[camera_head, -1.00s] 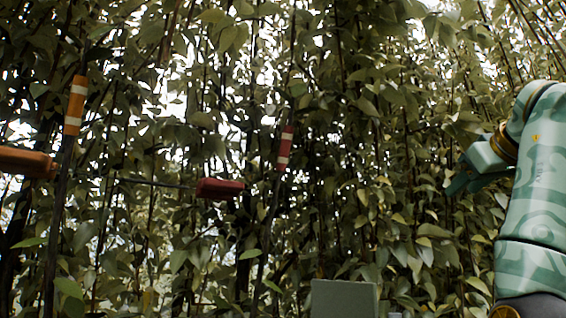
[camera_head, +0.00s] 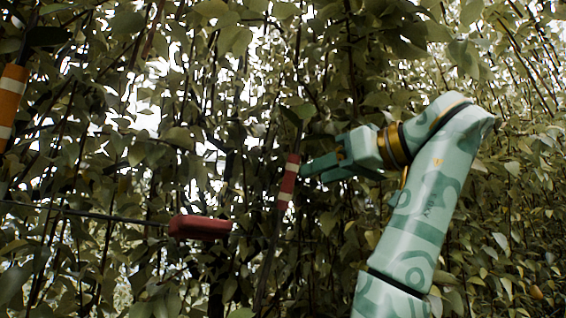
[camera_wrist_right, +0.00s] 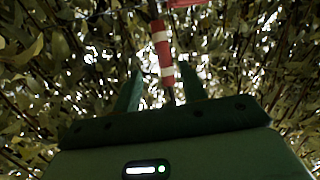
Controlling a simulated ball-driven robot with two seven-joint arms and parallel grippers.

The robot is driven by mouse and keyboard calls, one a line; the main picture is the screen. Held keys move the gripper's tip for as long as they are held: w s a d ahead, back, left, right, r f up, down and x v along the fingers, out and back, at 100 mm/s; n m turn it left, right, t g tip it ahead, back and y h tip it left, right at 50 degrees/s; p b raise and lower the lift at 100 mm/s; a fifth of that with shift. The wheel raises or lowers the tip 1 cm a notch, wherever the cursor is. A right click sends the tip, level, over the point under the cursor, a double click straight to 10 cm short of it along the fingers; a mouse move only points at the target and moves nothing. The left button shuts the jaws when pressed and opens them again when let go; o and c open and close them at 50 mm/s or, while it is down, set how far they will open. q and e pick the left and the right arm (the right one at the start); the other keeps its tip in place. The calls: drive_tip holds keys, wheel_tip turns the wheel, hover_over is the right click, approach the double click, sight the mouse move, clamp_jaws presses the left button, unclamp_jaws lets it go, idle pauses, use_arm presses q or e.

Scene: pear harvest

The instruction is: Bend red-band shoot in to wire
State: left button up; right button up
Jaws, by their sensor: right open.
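The red-band shoot (camera_head: 288,182) stands nearly upright, with a red band and white stripes, in the middle of the head view. A wire (camera_head: 100,214) runs in from the left and ends at a red clip-like block (camera_head: 200,227), left of the shoot and a little lower than the band. My right gripper (camera_head: 304,172) is open, its fingertips just right of the band. In the right wrist view the banded shoot (camera_wrist_right: 161,50) rises ahead, its lower end showing between the two fingers (camera_wrist_right: 160,85). Whether they touch it I cannot tell. The left gripper is not in view.
An orange-and-white banded shoot (camera_head: 10,100) stands at the far left edge. Dense leaves (camera_head: 340,60) and thin stems fill the background around the shoot and the right arm. A red piece (camera_wrist_right: 188,3) shows at the top of the wrist view.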

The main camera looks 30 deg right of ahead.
sight(294, 177)
drive_tip(key=p+x, duration=0.1)
drive_tip(key=x, duration=0.1)
drive_tip(key=p+x, duration=0.1)
drive_tip(key=x, duration=0.1)
drive_tip(key=p+x, duration=0.1)
drive_tip(key=x, duration=0.1)
drive_tip(key=shift+w+a+r, duration=0.1)
drive_tip(key=shift+a+r, duration=0.15)
drive_tip(key=shift+a, duration=0.15)
drive_tip(key=p+x, duration=0.1)
drive_tip(key=x, duration=0.2)
drive_tip(key=shift+f, duration=0.15)
drive_tip(key=shift+w+d+f, duration=0.1)
drive_tip(key=shift+w+f, duration=0.05)
drive_tip(key=shift+w, duration=0.1)
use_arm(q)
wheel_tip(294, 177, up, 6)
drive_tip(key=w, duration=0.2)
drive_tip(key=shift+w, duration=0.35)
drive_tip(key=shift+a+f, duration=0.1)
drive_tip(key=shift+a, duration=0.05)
use_arm(e)
drive_tip(key=shift+s, duration=0.1)
clamp_jaws()
